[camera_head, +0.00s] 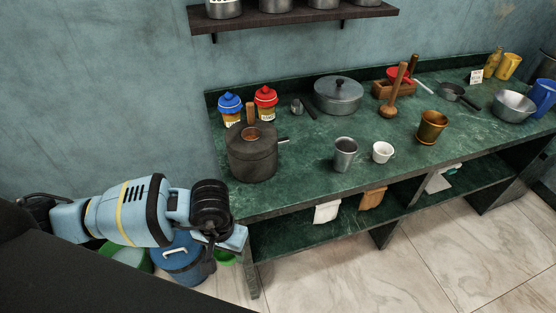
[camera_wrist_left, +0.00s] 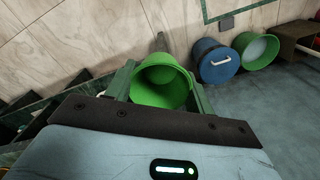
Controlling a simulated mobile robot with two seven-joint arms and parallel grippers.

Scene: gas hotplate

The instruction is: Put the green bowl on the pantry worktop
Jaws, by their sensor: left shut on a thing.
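The green bowl (camera_wrist_left: 160,88) sits between the fingers of my left gripper (camera_wrist_left: 162,78) in the left wrist view, its open mouth showing. In the head view only a small green piece of the bowl (camera_head: 225,258) shows beneath my left gripper (camera_head: 230,240); the rest is hidden. The gripper is shut on the bowl, off the near left corner of the green marble worktop (camera_head: 300,170). I cannot tell whether the bowl touches anything below. My right gripper is not in view.
A dark pot (camera_head: 252,158), a metal cup (camera_head: 345,155) and a white cup (camera_head: 382,152) stand on the worktop. A blue lidded bucket (camera_head: 182,262) and a green tub (camera_head: 125,258) stand on the floor below my left arm. The worktop's front left strip is clear.

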